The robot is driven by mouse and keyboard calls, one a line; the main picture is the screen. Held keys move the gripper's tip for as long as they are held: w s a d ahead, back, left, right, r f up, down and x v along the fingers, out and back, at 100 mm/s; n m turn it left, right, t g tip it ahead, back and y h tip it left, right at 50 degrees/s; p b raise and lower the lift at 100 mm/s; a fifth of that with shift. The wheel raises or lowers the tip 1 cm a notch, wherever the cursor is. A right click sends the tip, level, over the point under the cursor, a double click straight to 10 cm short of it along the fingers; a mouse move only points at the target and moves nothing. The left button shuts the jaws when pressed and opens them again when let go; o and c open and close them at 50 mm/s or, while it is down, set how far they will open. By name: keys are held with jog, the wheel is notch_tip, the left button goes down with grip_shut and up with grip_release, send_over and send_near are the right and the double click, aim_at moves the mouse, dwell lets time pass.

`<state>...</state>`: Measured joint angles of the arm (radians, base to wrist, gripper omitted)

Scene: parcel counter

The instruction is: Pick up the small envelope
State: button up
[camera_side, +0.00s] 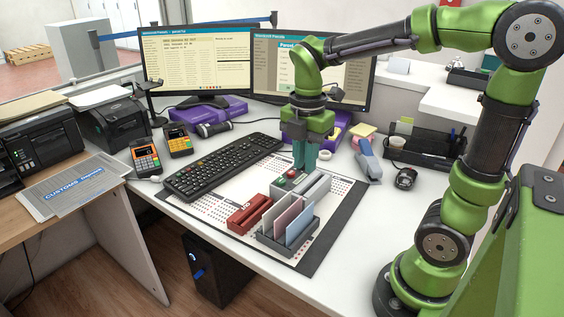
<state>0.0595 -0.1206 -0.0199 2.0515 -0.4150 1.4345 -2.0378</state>
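Several thin envelope-like cards stand upright in a grey slotted rack (268,243) on the desk mat. A pale one (268,217), a pink one (288,218) and a light blue one (300,226) show. I cannot tell for sure which is the small envelope. My gripper (305,165) points down with teal fingers, behind the rack in the picture and apart from the cards. It is over the far part of the mat, by a grey box (314,187) with red and green parts near it. I see nothing held, but the gap between the fingers is unclear.
A dark red holder (248,214) stands left of the rack. The keyboard (222,166) lies behind to the left. A stapler-like tool (368,160) and a black mouse (405,178) lie to the right. The white desk's front right is clear.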

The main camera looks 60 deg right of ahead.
send_over(301, 214)
notch_tip(301, 214, down, 10)
jog(key=shift+f, duration=3.05)
jog(key=shift+c, duration=0.2)
grip_shut()
